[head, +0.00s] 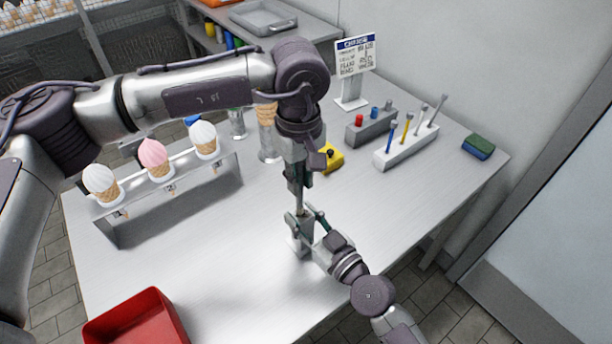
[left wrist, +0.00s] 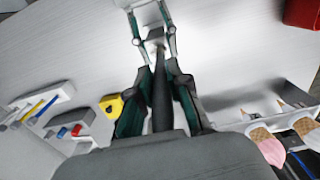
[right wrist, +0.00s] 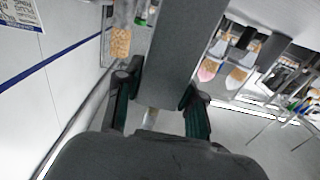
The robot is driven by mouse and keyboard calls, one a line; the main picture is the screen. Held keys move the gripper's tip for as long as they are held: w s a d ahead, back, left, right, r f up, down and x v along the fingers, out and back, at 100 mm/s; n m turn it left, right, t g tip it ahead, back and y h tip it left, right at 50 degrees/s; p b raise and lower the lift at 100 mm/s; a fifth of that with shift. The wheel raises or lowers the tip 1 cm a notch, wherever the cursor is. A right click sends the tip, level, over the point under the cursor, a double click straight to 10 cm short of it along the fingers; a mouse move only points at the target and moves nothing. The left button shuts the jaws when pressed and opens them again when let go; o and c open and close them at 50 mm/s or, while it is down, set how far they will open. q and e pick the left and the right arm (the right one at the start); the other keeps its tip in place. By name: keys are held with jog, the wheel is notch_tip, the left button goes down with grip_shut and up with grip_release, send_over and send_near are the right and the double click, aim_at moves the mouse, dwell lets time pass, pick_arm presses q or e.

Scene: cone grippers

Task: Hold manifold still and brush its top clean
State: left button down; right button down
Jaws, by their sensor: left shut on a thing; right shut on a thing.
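The manifold, a small light grey block (head: 300,244), stands near the table's front edge. My right gripper (head: 304,224) is shut on it from the front right. My left gripper (head: 298,184) is above, pointing down and shut on the brush (head: 301,205). The brush's dark handle (left wrist: 160,100) runs between the left fingers in the left wrist view. Its lower end is at the manifold's top (left wrist: 156,34); bristles are hidden and contact cannot be told. In the right wrist view a broad grey shape lies between my right fingers (right wrist: 160,85) and hides detail.
A cone stand (head: 172,208) with three ice creams is on the left. A red bin (head: 137,318) is at the front left. Behind are a yellow block (head: 332,158), a tool rack (head: 405,150), a button block (head: 370,127), a sign (head: 355,58) and a sponge (head: 478,147).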

pick_arm(q)
jog(key=shift+a+f, duration=0.1)
jog(key=shift+a, duration=0.4)
jog(key=shift+d, duration=0.15)
jog(key=shift+w+d, duration=0.6)
jog(key=shift+d, duration=0.15)
jog(key=shift+a, duration=0.1)
jog(key=shift+s+a, duration=0.55)
jog(key=shift+a, duration=0.1)
jog(key=shift+d, duration=0.1)
jog(key=shift+w+d, duration=0.65)
jog(key=shift+d, duration=0.15)
jog(key=shift+a, duration=0.1)
